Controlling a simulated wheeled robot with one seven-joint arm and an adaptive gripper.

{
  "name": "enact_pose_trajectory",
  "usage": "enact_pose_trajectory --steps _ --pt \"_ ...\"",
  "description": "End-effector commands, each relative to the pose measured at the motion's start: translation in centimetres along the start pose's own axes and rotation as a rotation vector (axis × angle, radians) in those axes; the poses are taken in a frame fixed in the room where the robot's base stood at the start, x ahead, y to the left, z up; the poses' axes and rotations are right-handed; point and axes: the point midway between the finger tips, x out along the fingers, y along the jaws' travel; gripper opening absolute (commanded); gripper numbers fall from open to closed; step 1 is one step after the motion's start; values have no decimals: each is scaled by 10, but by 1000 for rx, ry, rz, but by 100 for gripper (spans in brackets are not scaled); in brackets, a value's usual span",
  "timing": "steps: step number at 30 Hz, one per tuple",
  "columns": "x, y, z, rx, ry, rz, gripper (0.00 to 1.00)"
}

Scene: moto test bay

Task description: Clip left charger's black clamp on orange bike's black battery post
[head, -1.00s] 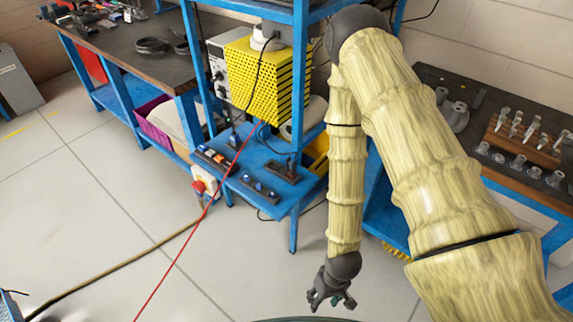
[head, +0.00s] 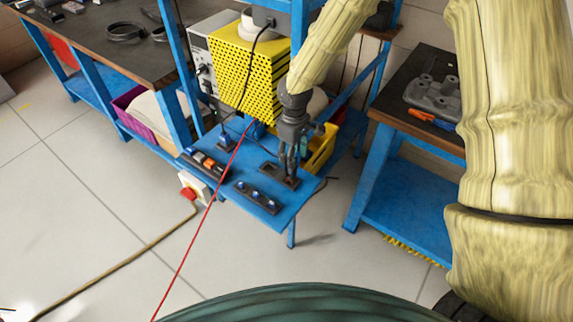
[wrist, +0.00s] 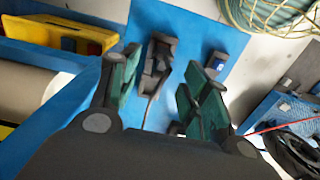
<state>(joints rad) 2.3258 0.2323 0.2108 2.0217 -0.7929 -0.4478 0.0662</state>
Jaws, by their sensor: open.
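My gripper (head: 290,158) is over the right part of the blue shelf, fingers pointing down. In the wrist view its green-padded fingers (wrist: 163,68) are spread with nothing gripped. A black piece (wrist: 158,58) with a thin dark cable lies on the shelf in the gap between the fingers, apparently below them. It looks like the black clamp in a holder, but I cannot tell clamp from holder. In the head view a dark holder (head: 270,171) sits there, partly behind my gripper. A yellow perforated box (head: 240,75), possibly the charger, stands behind. I see no orange bike or battery post.
A red cable (head: 196,243) runs from the shelf to the lower left. Switch strips (head: 257,196) lie on the blue shelf (head: 285,217). A yellow bin (head: 322,150) and blue frame posts stand close to my gripper. A dark bench (head: 400,112) is right. Floor is open at left.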

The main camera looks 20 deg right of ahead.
Motion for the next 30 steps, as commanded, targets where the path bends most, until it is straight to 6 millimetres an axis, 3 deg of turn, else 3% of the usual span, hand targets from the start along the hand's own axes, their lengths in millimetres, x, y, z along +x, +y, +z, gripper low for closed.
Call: enact_pose_trajectory --steps 8,21,30 --pt "-5 -11 -1 -14 8 4 46" --pt "45 -4 -6 -10 -1 -1 46" --pt "57 -4 -7 -9 1 -2 46"
